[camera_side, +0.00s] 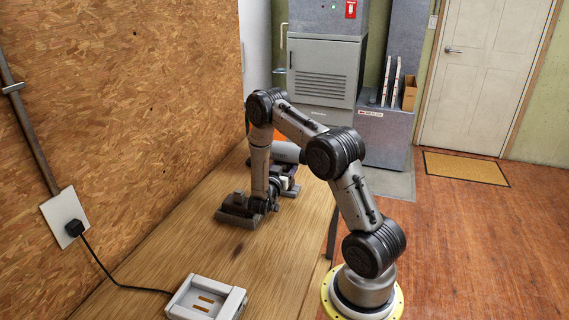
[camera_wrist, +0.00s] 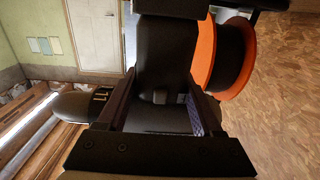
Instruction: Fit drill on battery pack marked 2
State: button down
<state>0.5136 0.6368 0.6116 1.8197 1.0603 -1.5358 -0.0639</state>
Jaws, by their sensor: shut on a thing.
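My gripper (camera_side: 268,205) is low over the far part of the wooden bench in the side view. In the wrist view my gripper (camera_wrist: 160,100) is shut on a dark body (camera_wrist: 165,45) that I take for the drill. A dark block (camera_side: 238,213) sits beside the gripper on the wall side. A grey rounded body (camera_side: 287,152) above a dark foot shows partly behind the arm. I cannot tell which parts belong to the drill. No number 2 is readable, so the marked battery pack cannot be told.
A light grey charger-like box (camera_side: 207,298) is at the bench's near end, close to a black cable from the wall socket (camera_side: 63,217). A particle-board wall (camera_side: 130,100) bounds the bench (camera_side: 165,250) on the left. Bare bench lies between the box and gripper.

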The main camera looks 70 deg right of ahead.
aim_at(286, 153)
jog(key=shift+w+r, duration=0.1)
jog(key=shift+r, duration=0.55)
notch_tip(286, 153, up, 2)
jog(key=shift+r, duration=0.2)
jog(key=s+a+r, duration=0.9)
jog(key=a+r, duration=0.1)
jog(key=a, duration=0.1)
jog(key=w+a+r, duration=0.1)
jog(key=w+a, duration=0.2)
jog(key=w, duration=0.6)
jog(key=w+a+r, duration=0.1)
jog(key=w+a, duration=0.2)
jog(key=w, duration=0.6)
jog(key=shift+r, duration=0.25)
jog(key=shift+f, duration=2.6)
